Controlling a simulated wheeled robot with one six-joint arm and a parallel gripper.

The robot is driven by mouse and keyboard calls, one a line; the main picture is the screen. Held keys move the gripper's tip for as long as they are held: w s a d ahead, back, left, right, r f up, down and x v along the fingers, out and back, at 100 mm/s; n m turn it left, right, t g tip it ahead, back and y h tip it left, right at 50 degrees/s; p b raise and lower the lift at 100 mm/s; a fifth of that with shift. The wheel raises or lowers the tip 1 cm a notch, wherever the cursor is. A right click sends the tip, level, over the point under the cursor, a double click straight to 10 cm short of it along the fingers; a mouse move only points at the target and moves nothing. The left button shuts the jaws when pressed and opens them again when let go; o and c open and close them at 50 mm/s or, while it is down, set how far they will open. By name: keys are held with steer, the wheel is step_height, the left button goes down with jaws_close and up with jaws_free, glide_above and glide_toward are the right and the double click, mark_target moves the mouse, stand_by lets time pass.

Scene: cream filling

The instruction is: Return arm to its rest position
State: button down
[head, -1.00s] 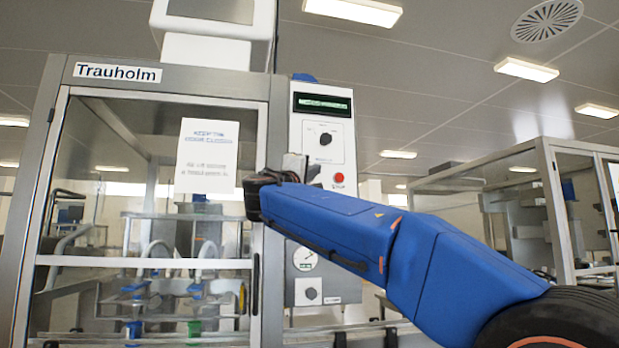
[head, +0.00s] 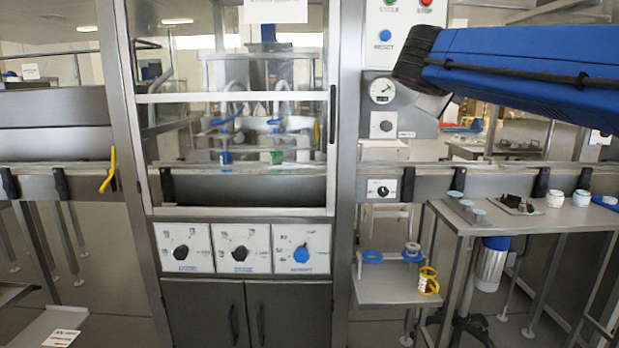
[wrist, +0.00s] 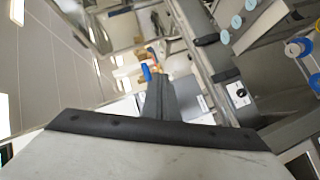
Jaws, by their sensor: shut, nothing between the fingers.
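My blue arm link (head: 520,62) reaches in from the right edge at the top of the head view. Its dark end (head: 415,60) lies in front of the machine's right control column. My gripper's fingers do not show in the head view. In the wrist view, my gripper (wrist: 157,85) shows as dark grey fingers, together and empty, beyond the pale wrist body. It is tilted relative to the room and appears clear of nearby surfaces.
A glazed filling machine (head: 240,180) stands in the middle, with three knobs below. A steel side table (head: 480,222) at right holds small jars and parts. A low shelf (head: 395,290) carries blue rings and a yellow cup.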

steer(key=s+a+f+m+g+y, duration=0.1)
steer(key=s+f+g+y, duration=0.1)
steer(key=s+f, duration=0.9)
steer(key=s+a+f+m+g+y, duration=0.2)
steer(key=s+f+y, duration=0.2)
steer(key=s+f, duration=0.7)
steer(key=s+a+f+m+g+y, duration=0.1)
steer(key=s+f, duration=0.9)
steer(key=f, duration=1.3)
steer(key=m+g+y, duration=0.1)
steer(key=g+y, duration=0.1)
steer(key=shift+s+a+f+y, duration=0.25)
steer(key=shift+s+f+y, duration=0.05)
steer(key=shift+s+f, duration=0.1)
steer(key=shift+r, duration=0.1)
stand_by(2.0)
